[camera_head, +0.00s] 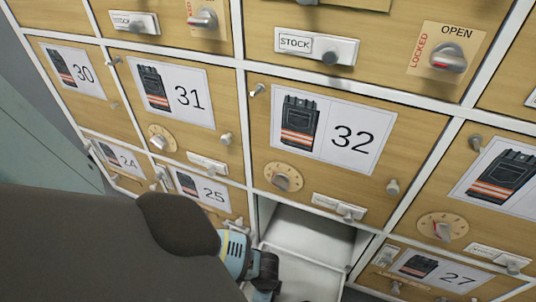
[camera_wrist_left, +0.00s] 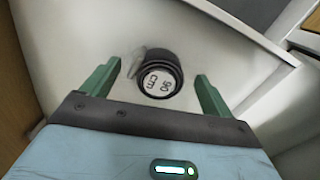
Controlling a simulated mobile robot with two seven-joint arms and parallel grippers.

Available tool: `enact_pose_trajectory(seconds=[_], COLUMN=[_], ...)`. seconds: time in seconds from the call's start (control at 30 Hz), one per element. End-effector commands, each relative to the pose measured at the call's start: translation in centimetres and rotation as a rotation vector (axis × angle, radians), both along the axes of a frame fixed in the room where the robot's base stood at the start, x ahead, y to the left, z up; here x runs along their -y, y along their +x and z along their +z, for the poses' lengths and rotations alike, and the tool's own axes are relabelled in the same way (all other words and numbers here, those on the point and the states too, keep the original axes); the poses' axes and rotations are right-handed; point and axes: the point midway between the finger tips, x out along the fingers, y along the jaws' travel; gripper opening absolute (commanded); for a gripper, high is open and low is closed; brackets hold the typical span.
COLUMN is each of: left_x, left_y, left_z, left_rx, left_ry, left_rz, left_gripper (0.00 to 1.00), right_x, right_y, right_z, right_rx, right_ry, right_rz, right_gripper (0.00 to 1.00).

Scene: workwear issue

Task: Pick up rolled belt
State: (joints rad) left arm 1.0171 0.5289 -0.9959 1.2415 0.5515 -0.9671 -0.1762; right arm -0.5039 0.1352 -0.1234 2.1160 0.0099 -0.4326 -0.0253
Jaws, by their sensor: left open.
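The rolled belt (camera_wrist_left: 160,77) is a black coil with a round white end face marked "90 cm". It lies on a white surface in the left wrist view. My left gripper (camera_wrist_left: 158,69) is open, with one green finger on each side of the belt and a gap on both sides. In the head view my left gripper (camera_head: 264,277) reaches into the open white compartment (camera_head: 312,232) below door 32. The belt does not show in the head view. My right gripper is not in view.
Wooden locker doors with knobs and label slots surround the opening: door 32 (camera_head: 376,108) above, door 25 (camera_head: 237,168) left, door 27 (camera_head: 473,287) right. White walls and edges (camera_wrist_left: 255,35) lie close around my left gripper.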

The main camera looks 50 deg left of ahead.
Motion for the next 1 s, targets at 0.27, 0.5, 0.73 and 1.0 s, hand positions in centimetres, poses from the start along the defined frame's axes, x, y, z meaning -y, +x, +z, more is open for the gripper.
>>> enact_pose_trajectory(seconds=[0.27,0.5,0.73,1.0], left_x=[0.0,0.0,0.0,0.0], left_y=[0.0,0.0,0.0,0.1], left_z=[0.1,0.1,0.2,3.4], left_rx=[0.001,0.000,0.001,0.005], left_ry=[-0.001,0.000,-0.001,-0.001], left_rz=[0.000,0.000,0.000,0.000], left_gripper=[0.67,0.35,0.35,0.35], right_x=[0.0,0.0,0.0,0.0], right_y=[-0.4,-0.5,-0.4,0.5], right_z=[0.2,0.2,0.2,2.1], right_rx=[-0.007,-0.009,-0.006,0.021], right_ry=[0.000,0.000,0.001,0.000], right_rz=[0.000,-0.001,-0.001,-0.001], right_gripper=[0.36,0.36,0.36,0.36])
